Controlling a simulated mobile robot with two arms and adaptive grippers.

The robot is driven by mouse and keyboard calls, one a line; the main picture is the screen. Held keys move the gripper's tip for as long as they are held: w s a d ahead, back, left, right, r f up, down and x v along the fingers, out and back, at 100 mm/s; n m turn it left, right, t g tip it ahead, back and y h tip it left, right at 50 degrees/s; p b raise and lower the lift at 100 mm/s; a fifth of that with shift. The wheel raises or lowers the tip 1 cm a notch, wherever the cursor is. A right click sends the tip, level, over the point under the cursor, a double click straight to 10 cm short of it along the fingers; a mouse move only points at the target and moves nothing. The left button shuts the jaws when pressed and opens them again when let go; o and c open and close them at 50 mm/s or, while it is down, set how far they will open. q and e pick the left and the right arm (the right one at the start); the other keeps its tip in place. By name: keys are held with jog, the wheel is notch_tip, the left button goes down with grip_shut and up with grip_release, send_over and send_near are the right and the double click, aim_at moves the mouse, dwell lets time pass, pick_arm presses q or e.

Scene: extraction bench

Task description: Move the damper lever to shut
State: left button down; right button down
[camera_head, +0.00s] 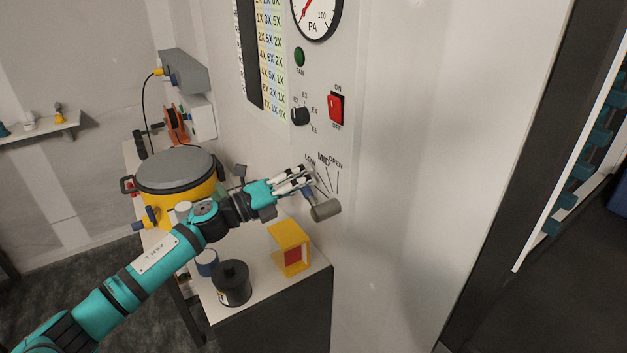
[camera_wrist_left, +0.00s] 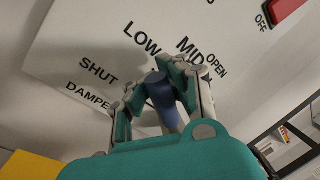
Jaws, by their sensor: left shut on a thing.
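The damper lever has a thick grey cylinder (camera_head: 326,210) low on the white panel. In the wrist view its blue part (camera_wrist_left: 160,92) stands between my fingers. My left gripper (camera_head: 303,183) is shut on the lever; its fingers also show in the wrist view (camera_wrist_left: 163,82). The LOW, MID and OPEN labels (camera_head: 323,159) show above the lever in the head view. The SHUT label (camera_wrist_left: 98,72) shows in the wrist view, left of the lever. The lever leans up and left from the grey cylinder; my fingers hide which mark it meets. My right gripper is not in view.
The panel carries a red switch (camera_head: 337,108), a black knob (camera_head: 300,116), a green button (camera_head: 299,57) and a gauge (camera_head: 318,14).

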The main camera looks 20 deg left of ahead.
pick_arm(q)
jog(key=f+n, duration=0.2)
jog(key=f+n+t+y, duration=0.1)
jog(key=n, duration=0.1)
jog(key=shift+w+a+f, duration=0.2)
jog(key=shift+a+f, duration=0.1)
jog(key=shift+a, duration=0.1)
jog(key=shift+a+f+n, duration=0.1)
jog(key=shift+f+n, duration=0.75)
jog(key=shift+n, duration=0.65)
jog(key=c, duration=1.7)
grip_release()
jog(key=shift+s+a, duration=0.1)
jog(key=o, duration=0.6)
jog(key=shift+s+a+r+t+y, duration=0.3)
jog(key=shift+s+a+t, duration=0.1)
jog(key=shift+a, duration=0.05)
send_near(316, 189)
jog(key=r+v, duration=0.1)
jog(key=v, duration=0.6)
jog(key=shift+w+a+r, duration=0.15)
